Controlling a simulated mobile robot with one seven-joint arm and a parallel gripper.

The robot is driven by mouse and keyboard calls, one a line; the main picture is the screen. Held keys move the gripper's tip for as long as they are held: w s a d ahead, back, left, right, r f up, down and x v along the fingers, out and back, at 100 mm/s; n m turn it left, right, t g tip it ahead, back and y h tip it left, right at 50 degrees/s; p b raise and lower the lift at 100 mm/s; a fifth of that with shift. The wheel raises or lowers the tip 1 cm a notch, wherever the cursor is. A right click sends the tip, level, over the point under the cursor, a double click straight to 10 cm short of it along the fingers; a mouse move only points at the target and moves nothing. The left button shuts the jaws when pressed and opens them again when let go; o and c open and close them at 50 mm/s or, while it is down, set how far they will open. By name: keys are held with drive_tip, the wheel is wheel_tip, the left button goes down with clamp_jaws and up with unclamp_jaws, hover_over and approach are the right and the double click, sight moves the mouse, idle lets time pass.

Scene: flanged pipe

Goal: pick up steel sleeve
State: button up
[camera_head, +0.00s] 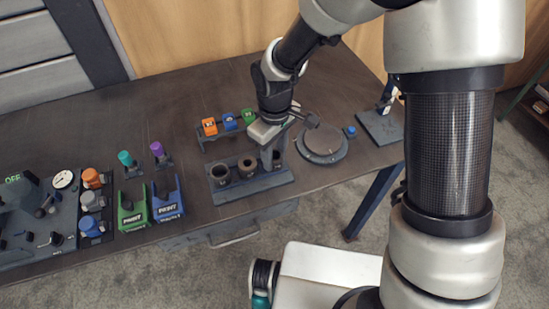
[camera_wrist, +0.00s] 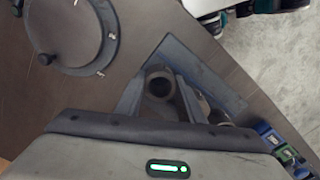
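A dark grey holder (camera_head: 240,192) near the table's front edge carries upright sleeves with round open tops. The left sleeve (camera_head: 220,172) and the middle sleeve (camera_head: 247,166) show clearly in the head view. My gripper (camera_head: 272,158) points down at the right end of the holder and hides what stands there. In the wrist view, one sleeve (camera_wrist: 160,84) with a dark round bore shows just beyond the gripper's body, with the holder (camera_wrist: 208,75) around it. Which sleeve is the steel one I cannot tell.
A round flanged disc (camera_head: 322,143) lies right of the holder and also shows in the wrist view (camera_wrist: 72,32). Orange, blue and green blocks (camera_head: 229,121) stand behind the holder. Green and blue trays (camera_head: 150,208) and a control panel (camera_head: 40,225) are left. Table behind the blocks is clear.

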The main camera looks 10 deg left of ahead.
drive_tip(key=shift+c, duration=1)
wheel_tip(320, 180, up, 16)
drive_tip(key=p, duration=0.5)
drive_tip(key=shift+f, duration=0.25)
drive_tip(key=shift+f, duration=0.15)
